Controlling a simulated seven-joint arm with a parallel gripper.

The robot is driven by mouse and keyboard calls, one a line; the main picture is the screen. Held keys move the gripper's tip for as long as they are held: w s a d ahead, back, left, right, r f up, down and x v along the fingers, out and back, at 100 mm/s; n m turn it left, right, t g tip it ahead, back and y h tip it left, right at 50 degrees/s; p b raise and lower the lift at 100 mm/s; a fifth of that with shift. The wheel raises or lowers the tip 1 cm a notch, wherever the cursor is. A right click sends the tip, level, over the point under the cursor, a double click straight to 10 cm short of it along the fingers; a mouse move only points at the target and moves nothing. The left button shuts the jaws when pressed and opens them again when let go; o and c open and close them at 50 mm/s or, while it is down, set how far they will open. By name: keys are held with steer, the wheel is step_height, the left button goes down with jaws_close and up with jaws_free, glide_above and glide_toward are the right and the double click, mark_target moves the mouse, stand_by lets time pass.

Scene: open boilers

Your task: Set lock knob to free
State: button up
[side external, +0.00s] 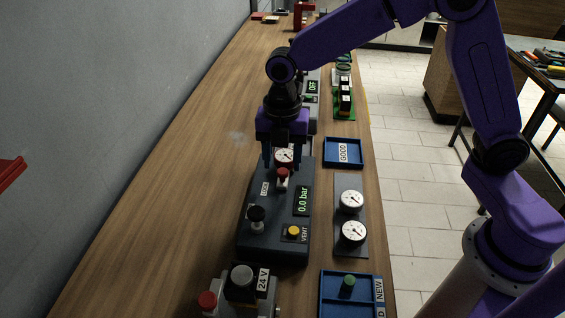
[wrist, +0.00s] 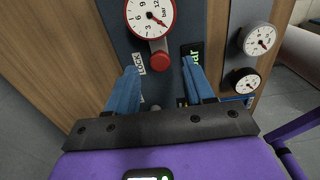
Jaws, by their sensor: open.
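The dark boiler panel (side external: 272,238) stands on the bench. A red knob (side external: 283,172), which looks like the lock knob, sits below a red-rimmed gauge (side external: 285,155). In the wrist view the red knob (wrist: 159,61) lies just beyond my fingertips, with the LOCK label (wrist: 135,63) to its left. My gripper (side external: 282,162) points down over this part of the panel. Its blue fingers are apart and nothing is held between them; in the wrist view the gripper (wrist: 161,74) frames the space before the knob. I cannot tell whether a finger touches the knob.
The panel also has a black knob (side external: 257,213), a yellow VENT button (side external: 293,231) and a display (side external: 302,201) reading 0.0 bar. Spare gauges (side external: 351,201) and blue trays (side external: 343,153) lie to the right. A 24 V box (side external: 240,290) stands in front. The bench is clear at left.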

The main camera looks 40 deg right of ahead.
mark_target(281, 194)
steer(key=shift+f, duration=1)
jaws_close()
steer(key=shift+s+a, duration=0.95)
jaws_free()
steer(key=shift+r, duration=0.15)
step_height(281, 194, up, 17)
steer(key=shift+r, duration=0.15)
